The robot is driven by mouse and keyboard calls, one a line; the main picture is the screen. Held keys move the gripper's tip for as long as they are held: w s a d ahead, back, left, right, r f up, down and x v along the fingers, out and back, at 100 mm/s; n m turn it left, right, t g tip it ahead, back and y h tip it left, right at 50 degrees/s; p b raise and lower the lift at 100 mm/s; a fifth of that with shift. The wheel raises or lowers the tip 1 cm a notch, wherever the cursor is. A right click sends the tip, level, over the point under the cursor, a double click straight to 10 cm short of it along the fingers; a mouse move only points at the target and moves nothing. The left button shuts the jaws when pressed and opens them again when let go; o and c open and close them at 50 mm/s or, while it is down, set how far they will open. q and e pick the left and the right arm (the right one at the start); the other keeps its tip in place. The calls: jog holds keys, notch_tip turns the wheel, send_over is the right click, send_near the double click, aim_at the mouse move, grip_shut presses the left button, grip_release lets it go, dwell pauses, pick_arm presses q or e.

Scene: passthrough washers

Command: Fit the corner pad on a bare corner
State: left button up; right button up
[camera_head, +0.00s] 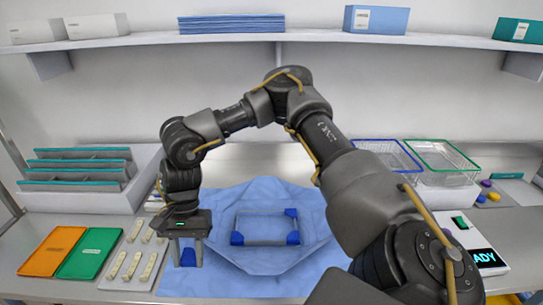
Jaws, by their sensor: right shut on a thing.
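A thin rectangular frame (265,241) lies on the blue cloth in the middle of the bench. Blue corner pads sit on its far right corner (291,212), near right corner (293,238) and near left corner (237,239). Its far left corner shows no blue pad. My right gripper (188,254) reaches across from the right and points down, left of the frame. It is shut on a small blue corner pad (188,258), partly hidden between the fingers. The pad is apart from the frame. My left gripper is not in view.
Orange (52,250) and green (88,253) mats and several small pale pieces (133,264) lie at left, before a slotted rack (80,175). Wire baskets with blue (385,157) and green (440,157) rims stand back right. A lit display (486,258) is at right, partly behind my arm.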

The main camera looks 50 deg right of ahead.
jog(key=shift+d, duration=0.15)
jog(key=shift+w, duration=0.15)
jog(key=w+d+f+m+t+y, duration=0.1)
jog(key=w+d+f+m+t, duration=0.15)
jog(key=w+d+m, duration=0.55)
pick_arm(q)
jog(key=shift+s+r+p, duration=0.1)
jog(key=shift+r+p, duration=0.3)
pick_arm(e)
jog(key=w+d+f+m+t+h, duration=0.2)
jog(key=d+m+t, duration=0.2)
jog(key=d+m, duration=0.6)
jog(key=d, duration=0.7)
jog(key=shift+d+f, duration=0.15)
jog(key=shift+f, duration=0.05)
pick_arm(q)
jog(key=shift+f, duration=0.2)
pick_arm(e)
jog(key=shift+f, duration=0.25)
